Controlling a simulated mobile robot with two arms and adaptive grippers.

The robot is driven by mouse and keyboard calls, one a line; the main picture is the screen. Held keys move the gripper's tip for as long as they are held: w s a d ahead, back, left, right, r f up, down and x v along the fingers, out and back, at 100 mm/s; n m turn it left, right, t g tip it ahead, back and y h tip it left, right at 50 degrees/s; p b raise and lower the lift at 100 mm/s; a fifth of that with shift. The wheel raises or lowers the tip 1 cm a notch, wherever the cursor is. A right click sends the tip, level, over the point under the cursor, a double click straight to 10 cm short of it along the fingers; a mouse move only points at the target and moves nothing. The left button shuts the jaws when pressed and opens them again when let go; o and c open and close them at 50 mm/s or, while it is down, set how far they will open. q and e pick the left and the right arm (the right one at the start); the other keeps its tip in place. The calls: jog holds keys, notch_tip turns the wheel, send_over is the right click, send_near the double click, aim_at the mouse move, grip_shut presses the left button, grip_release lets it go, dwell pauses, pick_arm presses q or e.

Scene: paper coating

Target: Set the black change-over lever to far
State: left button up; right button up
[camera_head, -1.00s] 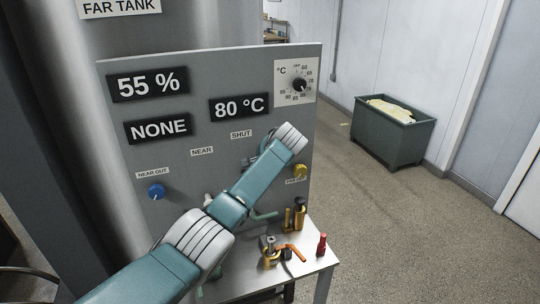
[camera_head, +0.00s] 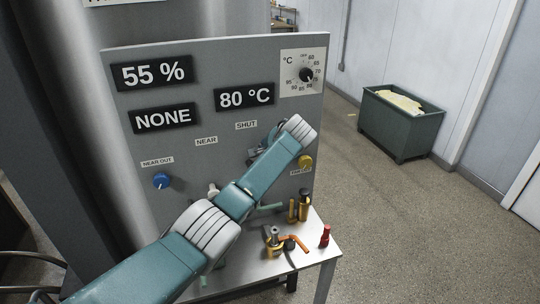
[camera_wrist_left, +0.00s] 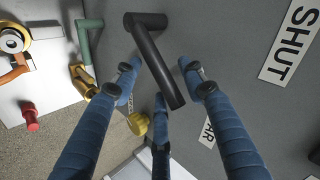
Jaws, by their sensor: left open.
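The black change-over lever (camera_wrist_left: 158,65) shows in the left wrist view as a bent black bar on the grey panel. Its free end lies between the fingers of my left gripper (camera_wrist_left: 160,80), which is open around it; I cannot tell whether any finger touches it. A label of which I read "AR" (camera_wrist_left: 207,135) is partly hidden behind a finger. The SHUT label (camera_wrist_left: 290,42) is at the right. My right gripper is not in view.
The panel (camera_head: 125,68) has displays reading 55 %, NONE (camera_head: 163,119) and 80 °C, a temperature dial (camera_head: 306,75), a blue knob (camera_head: 161,181) and a yellow knob (camera_head: 305,162). Below it, a metal table (camera_head: 318,262) carries valve parts and a red item (camera_head: 325,236).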

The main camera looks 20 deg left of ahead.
pick_arm(q)
jog(key=shift+r, duration=0.1)
jog(key=v, duration=1.1)
jog(key=shift+s+d+r, duration=0.2)
jog(key=shift+r, duration=0.1)
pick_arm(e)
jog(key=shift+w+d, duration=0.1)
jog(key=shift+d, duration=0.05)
